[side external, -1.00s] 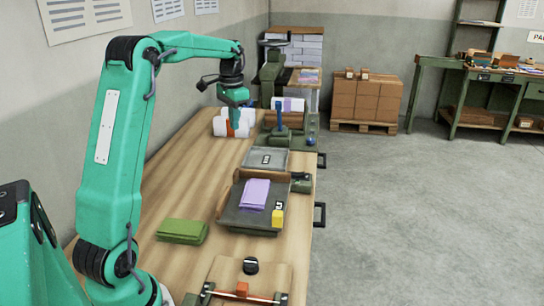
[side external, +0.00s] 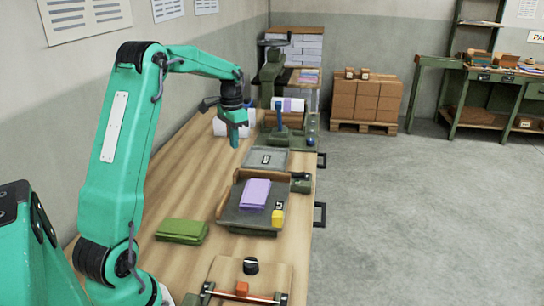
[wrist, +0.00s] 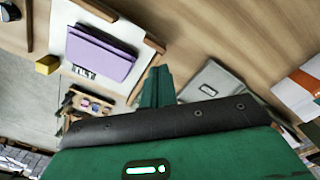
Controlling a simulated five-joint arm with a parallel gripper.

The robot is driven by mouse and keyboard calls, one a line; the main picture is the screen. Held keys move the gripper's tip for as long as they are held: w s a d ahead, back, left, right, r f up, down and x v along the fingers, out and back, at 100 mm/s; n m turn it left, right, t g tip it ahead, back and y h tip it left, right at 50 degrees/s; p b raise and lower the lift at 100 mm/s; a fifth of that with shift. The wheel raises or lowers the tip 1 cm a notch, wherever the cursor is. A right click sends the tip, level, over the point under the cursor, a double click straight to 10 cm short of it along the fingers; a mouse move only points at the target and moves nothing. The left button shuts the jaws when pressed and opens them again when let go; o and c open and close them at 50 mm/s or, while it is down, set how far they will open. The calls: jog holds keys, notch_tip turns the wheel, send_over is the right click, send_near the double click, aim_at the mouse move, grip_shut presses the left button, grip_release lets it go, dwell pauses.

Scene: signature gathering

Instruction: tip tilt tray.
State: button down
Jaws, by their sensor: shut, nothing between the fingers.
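The tilt tray (side external: 233,214) is a dark tray with brown raised edges on the wooden bench. A purple folded stack (side external: 256,193) lies on it, and a yellow block (side external: 278,219) sits at its front right corner. In the wrist view the tray (wrist: 68,65) shows pale at upper left, with the purple stack (wrist: 100,55), the yellow block (wrist: 47,65) and a TILT label beside it. My gripper (side external: 234,143) is shut and empty, pointing down beyond the tray and apart from it. Its fingers show in the wrist view (wrist: 157,83).
A flat grey plate (side external: 265,159) lies between the tray and a green press-like device (side external: 282,137). White bundles (side external: 221,126) stand behind my gripper. A green folded stack (side external: 182,231) lies left of the tray. Bare bench lies between the green stack and my gripper.

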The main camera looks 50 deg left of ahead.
aim_at(236, 170)
jog(key=shift+f, duration=4)
jog(key=shift+f, duration=0.1)
jog(key=shift+a+f, duration=0.3)
jog(key=shift+f, duration=0.2)
jog(key=shift+a+f, duration=0.3)
jog(key=shift+f, duration=0.55)
jog(key=shift+a+f, duration=0.3)
jog(key=shift+f, duration=0.55)
jog(key=a+r, duration=0.3)
jog(key=r, duration=1.1)
jog(key=shift+a+r, duration=0.15)
jog(key=shift+a, duration=0.2)
